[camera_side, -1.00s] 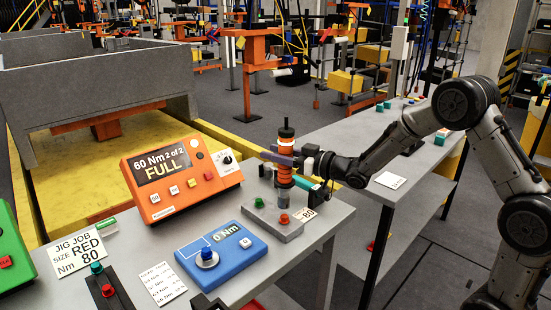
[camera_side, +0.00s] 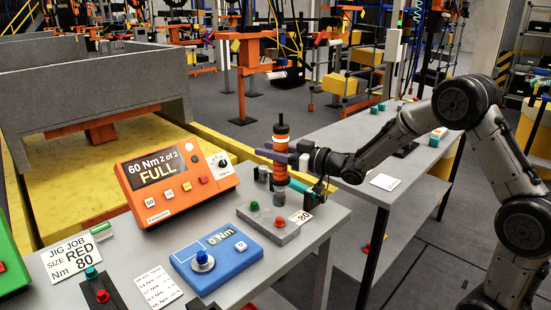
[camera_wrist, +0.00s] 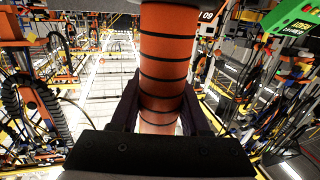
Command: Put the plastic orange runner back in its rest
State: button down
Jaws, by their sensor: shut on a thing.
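The orange runner (camera_side: 280,134) is an upright cylinder with dark bands, a pale band and a black top. My gripper (camera_side: 279,157) is shut around its middle from the right. The wrist view shows the orange, black-ringed barrel (camera_wrist: 164,60) between my two dark fingers (camera_wrist: 160,110). The runner stands over the back of a grey base (camera_side: 258,222) with a green and a red knob and a card reading 80. Its lower end is close to this base; I cannot tell whether they touch. No separate rest is clearly visible.
On the grey bench, an orange display box (camera_side: 178,180) reads "60 Nm 2 of 2 FULL". A blue box (camera_side: 216,256) reads "0 Nm". A job card (camera_side: 80,262) lies at left. A second grey table (camera_side: 335,145) stands behind my arm.

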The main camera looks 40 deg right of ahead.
jog(key=shift+d+f+h, duration=0.15)
jog(key=shift+d+h, duration=0.15)
jog(key=shift+h, duration=0.1)
jog(key=s+a+r+n+g+y, duration=0.1)
jog(key=s+a, duration=0.4)
jog(key=a, duration=0.7)
jog(key=s+a+r+n+g+y, duration=0.2)
jog(key=s+a+r+n+y, duration=0.1)
jog(key=a, duration=0.8)
jog(key=s+a+r+n+g+y, duration=0.1)
jog(key=s+a+r+n+y, duration=0.1)
jog(key=s+a+y, duration=0.2)
jog(key=s+a, duration=0.3)
jog(key=a, duration=0.5)
jog(key=shift+a+r+g+y, duration=0.2)
jog(key=shift+a+g+y, duration=0.1)
jog(key=shift+g, duration=0.1)
jog(key=shift+f, duration=0.1)
